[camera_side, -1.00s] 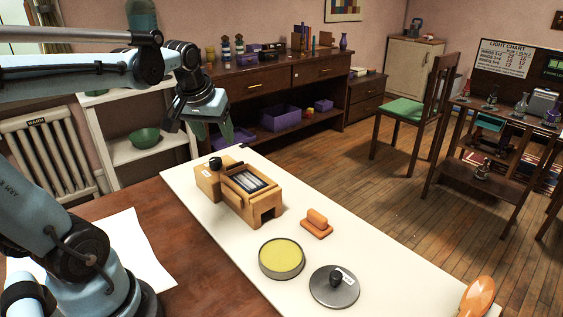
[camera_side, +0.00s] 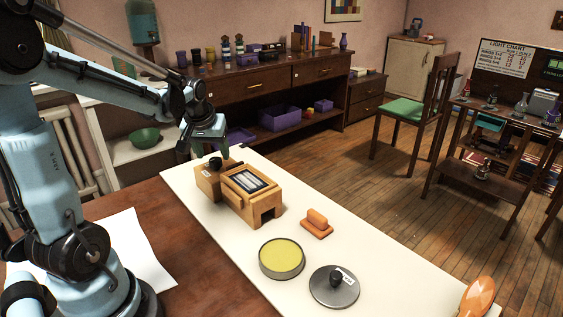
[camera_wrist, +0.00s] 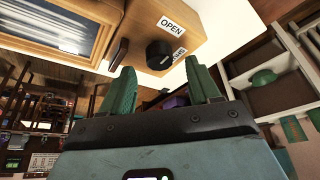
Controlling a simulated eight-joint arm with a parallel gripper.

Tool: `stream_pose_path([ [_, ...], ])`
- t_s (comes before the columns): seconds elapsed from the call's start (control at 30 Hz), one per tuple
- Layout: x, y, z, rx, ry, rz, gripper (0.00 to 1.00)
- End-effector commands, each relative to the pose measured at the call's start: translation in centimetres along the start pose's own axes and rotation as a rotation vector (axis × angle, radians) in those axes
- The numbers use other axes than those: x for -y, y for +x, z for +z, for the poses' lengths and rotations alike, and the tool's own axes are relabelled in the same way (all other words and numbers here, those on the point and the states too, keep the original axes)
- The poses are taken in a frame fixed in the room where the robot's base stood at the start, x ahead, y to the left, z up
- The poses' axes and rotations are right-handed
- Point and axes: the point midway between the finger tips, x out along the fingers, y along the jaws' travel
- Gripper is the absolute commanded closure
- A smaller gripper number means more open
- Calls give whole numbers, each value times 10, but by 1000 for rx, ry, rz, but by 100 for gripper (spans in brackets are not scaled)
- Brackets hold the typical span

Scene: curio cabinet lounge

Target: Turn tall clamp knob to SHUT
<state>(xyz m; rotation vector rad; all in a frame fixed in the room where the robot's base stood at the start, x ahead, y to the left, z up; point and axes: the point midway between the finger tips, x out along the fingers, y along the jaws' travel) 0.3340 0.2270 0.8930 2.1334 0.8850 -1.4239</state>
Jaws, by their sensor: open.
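The tall clamp knob (camera_side: 215,163) is black and round and stands on the left end of a wooden box (camera_side: 208,182). In the wrist view the knob (camera_wrist: 159,55) sits beside a white OPEN label (camera_wrist: 171,26). A second label (camera_wrist: 179,54), partly hidden and hard to read, is on its other side. A small pale mark shows on the knob; I cannot tell which label it faces. My gripper (camera_side: 204,150) is just above the knob end of the box. In the wrist view its green fingers (camera_wrist: 160,72) are spread apart with nothing between them, and the knob appears beyond the gap.
The box has a framed glass top (camera_side: 248,181). On the white tabletop (camera_side: 215,232) are an orange block (camera_side: 317,225), a yellow-topped round dish (camera_side: 282,256) and a grey disc with a black knob (camera_side: 334,290). A dark sideboard (camera_side: 270,90) stands behind.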

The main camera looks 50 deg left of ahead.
Motion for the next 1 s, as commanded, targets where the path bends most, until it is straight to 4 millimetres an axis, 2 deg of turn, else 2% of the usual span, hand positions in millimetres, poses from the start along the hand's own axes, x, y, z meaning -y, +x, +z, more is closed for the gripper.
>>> stream_pose_path([
  [0.23,0,21,0,0,0,0,39],
  [0.63,0,25,0,0,0,0,40],
  [0.9,0,25,0,0,0,0,82],
  [1.0,0,25,0,0,0,-1,93],
])
